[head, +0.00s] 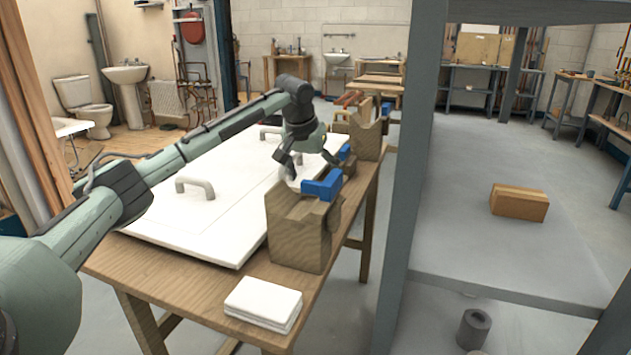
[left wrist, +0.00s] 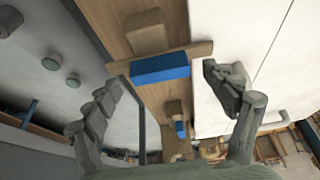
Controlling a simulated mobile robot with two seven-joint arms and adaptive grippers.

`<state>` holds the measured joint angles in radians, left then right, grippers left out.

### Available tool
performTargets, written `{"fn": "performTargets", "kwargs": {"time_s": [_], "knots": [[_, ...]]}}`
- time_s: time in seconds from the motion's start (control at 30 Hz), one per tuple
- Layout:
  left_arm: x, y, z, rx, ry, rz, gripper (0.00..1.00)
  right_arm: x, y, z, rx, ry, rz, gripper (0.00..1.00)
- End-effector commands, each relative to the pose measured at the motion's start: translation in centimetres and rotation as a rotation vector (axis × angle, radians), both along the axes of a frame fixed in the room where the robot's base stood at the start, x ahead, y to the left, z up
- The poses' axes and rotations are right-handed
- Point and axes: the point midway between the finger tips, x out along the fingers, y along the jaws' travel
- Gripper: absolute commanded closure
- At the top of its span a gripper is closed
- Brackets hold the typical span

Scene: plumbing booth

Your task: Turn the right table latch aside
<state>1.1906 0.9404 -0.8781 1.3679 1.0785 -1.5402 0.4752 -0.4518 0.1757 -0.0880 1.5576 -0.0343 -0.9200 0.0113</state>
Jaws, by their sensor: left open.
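My left gripper (head: 312,163) points down, open and empty, above the right edge of the wooden table. Close beside it, a blue latch piece (head: 322,187) sits on the near wooden block (head: 298,230). A second blue piece (head: 344,153) shows just behind it, partly hidden. In the left wrist view, a blue block (left wrist: 160,68) on a wooden bar (left wrist: 200,50) appears between the spread fingers of my left gripper (left wrist: 165,85), with no clear contact. I cannot tell which blue piece is the right table latch. My right gripper is out of view.
A white panel (head: 225,220) with grey handles (head: 195,187) lies on the wooden table (head: 165,285). A far wooden block (head: 367,138) stands along the same edge. White tiles (head: 263,303) lie at the near corner. A grey post (head: 415,150) rises right of the table.

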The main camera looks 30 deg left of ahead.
Motion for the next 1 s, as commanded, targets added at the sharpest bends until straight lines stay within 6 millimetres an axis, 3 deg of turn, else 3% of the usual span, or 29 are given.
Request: {"fn": "performTargets", "kwargs": {"time_s": [0.2, 0.47, 1.0], "knots": [[0.6, 0.1, -1.5, 0.001, -0.001, -0.001, 0.16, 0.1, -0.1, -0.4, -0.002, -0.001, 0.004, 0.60], [0.7, 0.1, -1.6, 0.000, -0.001, -0.001, 0.17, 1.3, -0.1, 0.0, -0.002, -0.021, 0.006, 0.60], [0.7, 0.1, -1.6, -0.001, -0.001, 0.000, 0.84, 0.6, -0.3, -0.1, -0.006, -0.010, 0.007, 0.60]]}}
